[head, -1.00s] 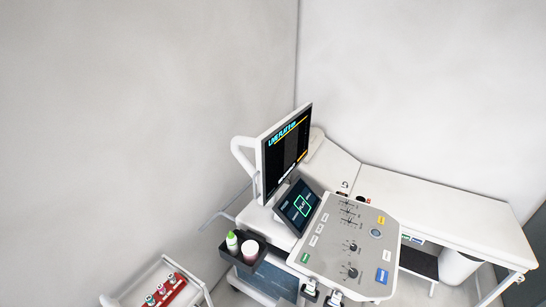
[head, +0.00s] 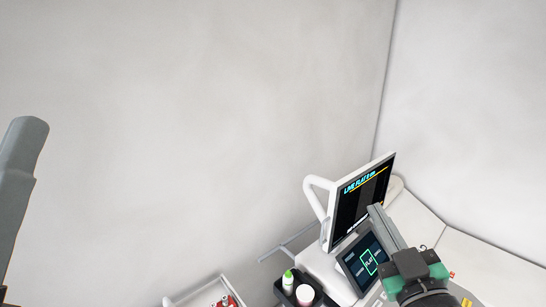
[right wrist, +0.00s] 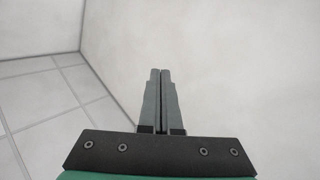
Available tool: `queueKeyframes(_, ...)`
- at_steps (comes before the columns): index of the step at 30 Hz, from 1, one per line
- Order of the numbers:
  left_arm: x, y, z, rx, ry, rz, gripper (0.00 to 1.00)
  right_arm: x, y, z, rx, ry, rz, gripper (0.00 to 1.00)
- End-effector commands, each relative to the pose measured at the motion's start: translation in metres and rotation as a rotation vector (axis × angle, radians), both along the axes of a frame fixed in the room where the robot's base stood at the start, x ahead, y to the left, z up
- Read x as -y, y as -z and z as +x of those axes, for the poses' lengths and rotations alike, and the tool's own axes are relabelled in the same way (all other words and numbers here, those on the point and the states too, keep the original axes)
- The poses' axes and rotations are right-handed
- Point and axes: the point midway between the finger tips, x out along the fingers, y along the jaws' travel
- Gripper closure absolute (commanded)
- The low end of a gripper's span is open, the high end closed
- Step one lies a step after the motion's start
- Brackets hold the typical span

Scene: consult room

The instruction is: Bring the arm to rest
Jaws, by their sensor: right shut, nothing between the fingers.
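My right gripper (head: 378,212) is in the head view at the lower right, in front of the ultrasound machine's screens. It also shows in the right wrist view (right wrist: 161,72), where its two grey fingers lie together with nothing between them. It hangs in free air, with the pale wall and tiled floor behind it. A grey link of my left arm stands at the left edge of the head view; the left gripper is out of the picture.
The ultrasound machine has an upright monitor (head: 361,203) and a smaller touch screen (head: 366,258). A black holder carries a green-capped bottle (head: 288,282) and a pink-topped jar (head: 305,295). A white trolley (head: 207,289) is at the bottom. The padded couch (head: 490,265) is at right.

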Motion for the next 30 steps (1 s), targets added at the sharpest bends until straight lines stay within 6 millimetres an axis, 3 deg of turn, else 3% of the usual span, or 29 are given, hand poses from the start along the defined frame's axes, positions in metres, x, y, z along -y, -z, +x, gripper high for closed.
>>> queueKeyframes(1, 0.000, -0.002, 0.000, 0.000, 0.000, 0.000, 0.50, -0.007, -0.043, -0.019, 0.096, -0.017, 0.025, 1.00)
queueKeyframes(3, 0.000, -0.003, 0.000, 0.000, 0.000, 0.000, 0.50, -0.014, -0.095, -0.051, 0.228, -0.042, 0.073, 1.00)
queueKeyframes(6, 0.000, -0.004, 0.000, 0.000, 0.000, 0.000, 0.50, -0.018, -0.155, -0.105, 0.404, -0.085, 0.150, 1.00)
queueKeyframes(9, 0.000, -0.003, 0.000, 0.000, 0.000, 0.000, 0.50, -0.013, -0.189, -0.155, 0.542, -0.123, 0.232, 1.00)
queueKeyframes(12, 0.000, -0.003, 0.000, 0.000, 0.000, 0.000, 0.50, -0.010, -0.201, -0.186, 0.612, -0.177, 0.329, 1.00)
queueKeyframes(30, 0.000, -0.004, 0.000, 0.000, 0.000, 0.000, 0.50, -0.009, -0.199, -0.181, 0.592, -0.210, 0.394, 1.00)
